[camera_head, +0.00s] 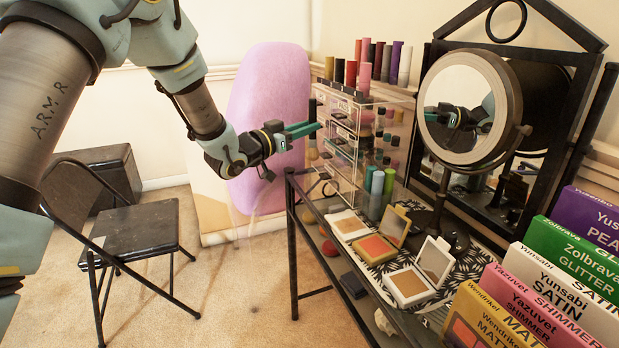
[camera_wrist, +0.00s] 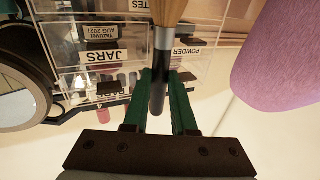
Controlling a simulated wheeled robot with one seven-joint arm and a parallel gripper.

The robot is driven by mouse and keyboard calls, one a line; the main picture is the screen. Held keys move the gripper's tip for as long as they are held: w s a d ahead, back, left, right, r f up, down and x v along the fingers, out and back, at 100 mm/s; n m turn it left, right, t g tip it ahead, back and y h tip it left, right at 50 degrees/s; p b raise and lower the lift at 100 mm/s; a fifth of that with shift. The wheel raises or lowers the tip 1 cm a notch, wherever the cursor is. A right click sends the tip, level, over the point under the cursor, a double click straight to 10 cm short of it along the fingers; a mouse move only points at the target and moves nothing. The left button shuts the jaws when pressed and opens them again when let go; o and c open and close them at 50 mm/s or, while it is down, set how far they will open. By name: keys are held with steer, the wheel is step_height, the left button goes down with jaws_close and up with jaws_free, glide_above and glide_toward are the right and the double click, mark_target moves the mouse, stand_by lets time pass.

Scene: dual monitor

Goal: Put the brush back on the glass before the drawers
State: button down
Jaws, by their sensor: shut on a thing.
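My gripper (camera_head: 302,130) has green fingers shut on a brush, left of the drawers and above the table's left end. The brush (camera_head: 312,152) hangs about upright with its tan bristles down. In the wrist view, the black handle of the brush (camera_wrist: 158,92) lies between the fingertips (camera_wrist: 160,85), with a silver ferrule and tan bristles beyond. The clear drawers (camera_head: 342,152) stand at the back of the table, and their labels show upside down in the wrist view (camera_wrist: 100,70). Several tubes stand before the drawers; I cannot make out a glass clearly there.
A round mirror (camera_head: 468,115) stands right of the drawers. Open compacts (camera_head: 408,287) lie on the patterned mat near the front edge. Upright colour boxes (camera_head: 565,265) fill the right front. A pink padded panel (camera_head: 268,110) is behind my gripper. A black chair (camera_head: 130,235) stands left on open floor.

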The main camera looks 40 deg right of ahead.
step_height(320, 180, down, 9)
steer(key=shift+r+p, duration=0.1)
steer(key=shift+p, duration=0.3)
steer(key=shift+f, duration=0.2)
steer(key=c, duration=0.7)
jaws_free()
steer(key=shift+r, duration=0.15)
steer(key=shift+w+a, duration=0.1)
steer(key=shift+a, duration=0.05)
steer(key=a, duration=0.4)
steer(key=a+b, duration=0.1)
steer(key=a, duration=0.3)
steer(key=a+b, duration=0.1)
steer(key=a, duration=0.2)
steer(key=shift+s+a+f, duration=0.2)
steer(key=shift+a+f, duration=0.1)
steer(key=shift+a, duration=0.1)
steer(key=shift+w, duration=0.1)
